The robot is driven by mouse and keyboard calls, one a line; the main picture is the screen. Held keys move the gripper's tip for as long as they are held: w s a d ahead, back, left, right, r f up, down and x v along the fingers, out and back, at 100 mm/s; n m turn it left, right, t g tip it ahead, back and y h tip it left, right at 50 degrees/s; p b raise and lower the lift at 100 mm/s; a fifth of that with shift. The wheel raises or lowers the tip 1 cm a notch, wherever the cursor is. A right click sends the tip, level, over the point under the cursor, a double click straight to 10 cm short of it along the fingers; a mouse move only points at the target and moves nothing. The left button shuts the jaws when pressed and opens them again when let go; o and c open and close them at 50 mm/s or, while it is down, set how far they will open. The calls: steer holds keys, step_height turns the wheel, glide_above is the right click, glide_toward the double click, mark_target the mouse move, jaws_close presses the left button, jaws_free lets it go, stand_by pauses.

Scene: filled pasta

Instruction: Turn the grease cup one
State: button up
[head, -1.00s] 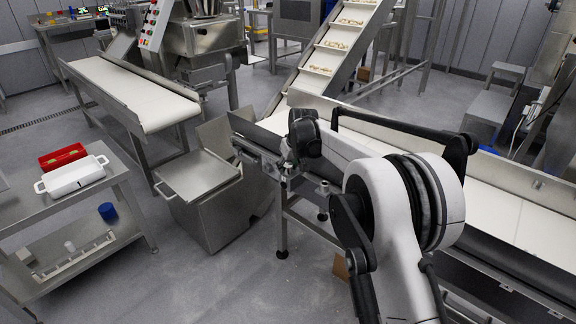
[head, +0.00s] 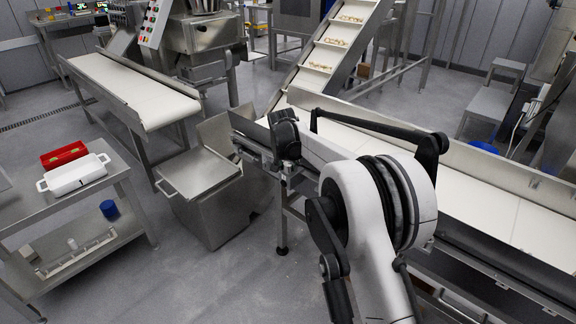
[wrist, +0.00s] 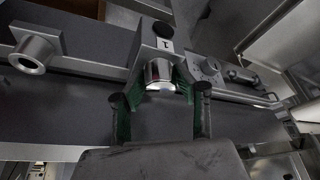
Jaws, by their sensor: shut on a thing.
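Grease cup one (wrist: 158,73) is a short shiny metal cylinder under a block with a "1" label (wrist: 166,45), in the upper middle of the wrist view. My gripper (wrist: 160,88) is shut on the cup, with a green-padded finger on either side of it.
A steel bin (head: 203,180) stands left of the conveyor (head: 490,200). A trolley (head: 125,160) carries red and white containers.

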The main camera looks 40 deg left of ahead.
stand_by(0.4)
steer(key=o, duration=1.1)
steer(key=shift+o, duration=0.2)
steer(key=v, duration=1.2)
